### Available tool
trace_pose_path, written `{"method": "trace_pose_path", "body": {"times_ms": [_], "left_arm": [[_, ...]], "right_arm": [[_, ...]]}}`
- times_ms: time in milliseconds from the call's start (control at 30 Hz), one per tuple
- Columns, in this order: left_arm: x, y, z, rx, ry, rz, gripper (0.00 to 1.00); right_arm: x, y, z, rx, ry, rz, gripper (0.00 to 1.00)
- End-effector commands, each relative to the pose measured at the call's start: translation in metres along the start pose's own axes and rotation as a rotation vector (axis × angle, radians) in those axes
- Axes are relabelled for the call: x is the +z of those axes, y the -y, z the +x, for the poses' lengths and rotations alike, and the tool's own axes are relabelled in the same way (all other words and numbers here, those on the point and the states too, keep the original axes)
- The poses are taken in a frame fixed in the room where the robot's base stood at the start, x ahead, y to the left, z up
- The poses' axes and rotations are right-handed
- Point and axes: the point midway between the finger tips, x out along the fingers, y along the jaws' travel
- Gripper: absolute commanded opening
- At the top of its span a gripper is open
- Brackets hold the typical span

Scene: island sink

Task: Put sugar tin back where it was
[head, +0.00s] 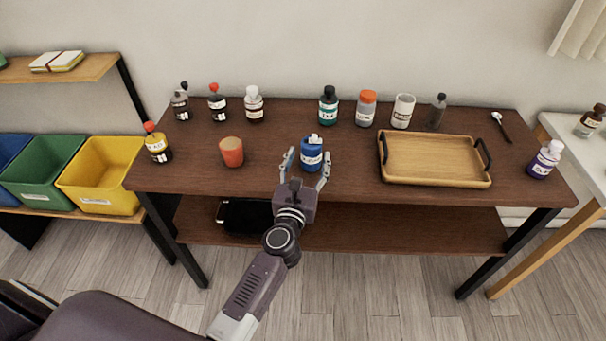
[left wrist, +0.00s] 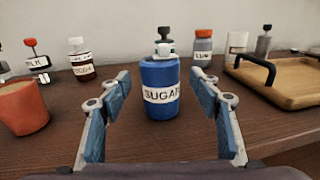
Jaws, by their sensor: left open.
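The sugar tin (head: 312,155) is a blue tin with a white label, upright on the dark wooden table near its front middle. In the left wrist view the tin (left wrist: 160,82) stands centred, with "SUGAR" on its label. My left gripper (head: 305,166) is open, with a finger on each side of the tin. In the left wrist view the gripper (left wrist: 162,115) shows its blue finger pads apart, with gaps between them and the tin. My right gripper is not in view.
An orange cup (head: 231,152) stands left of the tin. A wooden tray (head: 435,180) with black handles lies to the right. Several bottles and jars, including a teal bottle (head: 328,105) and an orange-lidded jar (head: 366,108), line the back. The table (head: 350,180) is clear between tin and tray.

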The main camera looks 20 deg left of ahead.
Motion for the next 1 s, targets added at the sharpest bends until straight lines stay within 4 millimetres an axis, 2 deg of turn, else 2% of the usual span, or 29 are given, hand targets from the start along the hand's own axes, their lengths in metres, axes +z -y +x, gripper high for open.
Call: {"method": "trace_pose_path", "body": {"times_ms": [33,200,400,833,933,1000], "left_arm": [[-0.001,0.0,-0.012,0.0,-0.002,-0.001,0.57],[-0.001,-0.001,-0.043,0.001,-0.001,0.0,0.57],[-0.001,0.0,-0.065,0.0,-0.001,0.0,0.57],[0.002,0.001,-0.072,-0.004,0.006,0.031,0.57],[0.009,0.005,-0.073,-0.025,0.034,0.177,0.57],[0.016,0.011,-0.075,-0.05,0.07,0.371,0.57]], "right_arm": [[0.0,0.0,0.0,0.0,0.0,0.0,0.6],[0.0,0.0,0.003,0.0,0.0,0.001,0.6],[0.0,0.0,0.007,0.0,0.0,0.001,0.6],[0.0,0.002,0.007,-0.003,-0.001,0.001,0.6],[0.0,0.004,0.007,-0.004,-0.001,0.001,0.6],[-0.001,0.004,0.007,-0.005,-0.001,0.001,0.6]]}}
